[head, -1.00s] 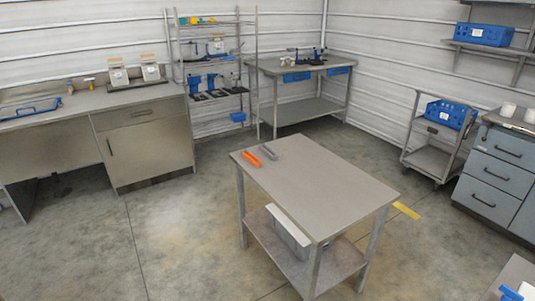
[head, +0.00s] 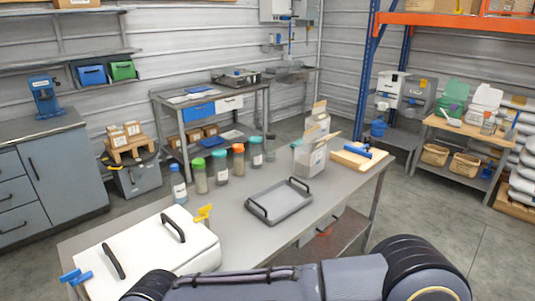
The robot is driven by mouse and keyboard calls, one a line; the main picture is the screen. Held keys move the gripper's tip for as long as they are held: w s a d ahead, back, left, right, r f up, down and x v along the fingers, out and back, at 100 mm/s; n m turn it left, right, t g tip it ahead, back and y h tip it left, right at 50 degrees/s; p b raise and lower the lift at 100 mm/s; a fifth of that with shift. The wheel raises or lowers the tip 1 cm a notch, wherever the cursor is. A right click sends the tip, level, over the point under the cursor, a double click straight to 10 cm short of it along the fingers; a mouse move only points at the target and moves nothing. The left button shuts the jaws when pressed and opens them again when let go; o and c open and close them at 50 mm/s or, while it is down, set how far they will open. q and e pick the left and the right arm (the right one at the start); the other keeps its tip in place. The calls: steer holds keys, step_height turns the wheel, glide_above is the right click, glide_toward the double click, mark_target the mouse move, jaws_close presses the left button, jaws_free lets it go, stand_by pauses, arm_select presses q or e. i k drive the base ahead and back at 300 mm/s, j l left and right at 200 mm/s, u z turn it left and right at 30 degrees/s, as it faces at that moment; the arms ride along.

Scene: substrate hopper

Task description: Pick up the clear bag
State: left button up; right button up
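Small clear-looking packs with labels (head: 124,137) also stand on a wooden stand at the left. One of my arms crosses the bottom of the head view, well short of the clear item at the table's far end. Neither gripper's fingers show.
A grey tray with black handles (head: 280,202) lies mid-table. A white lidded box (head: 150,255) fills the near left. Several capped bottles (head: 221,167) line the back edge. A wooden board (head: 357,157) with a blue tool lies at the right end.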

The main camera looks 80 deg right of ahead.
mark_target(309, 159)
steer(key=z, duration=3.2)
steer(key=i+l+u, duration=0.1)
steer(key=i+l, duration=0.25)
steer(key=i+l+u, duration=0.1)
steer(key=i+l, duration=0.25)
steer(key=i+l+u, duration=0.1)
steer(key=i+l, duration=0.3)
steer(key=i+l+u, duration=0.1)
steer(key=i+l, duration=0.55)
steer(key=l, duration=0.25)
steer(key=i+l+u, duration=0.15)
steer(key=i+l, duration=0.2)
steer(key=i+l+u, duration=0.1)
steer(key=i+l, duration=0.2)
steer(key=l, duration=0.25)
steer(key=i+l+u, duration=0.1)
steer(key=i+l, duration=0.15)
steer(key=l, duration=0.25)
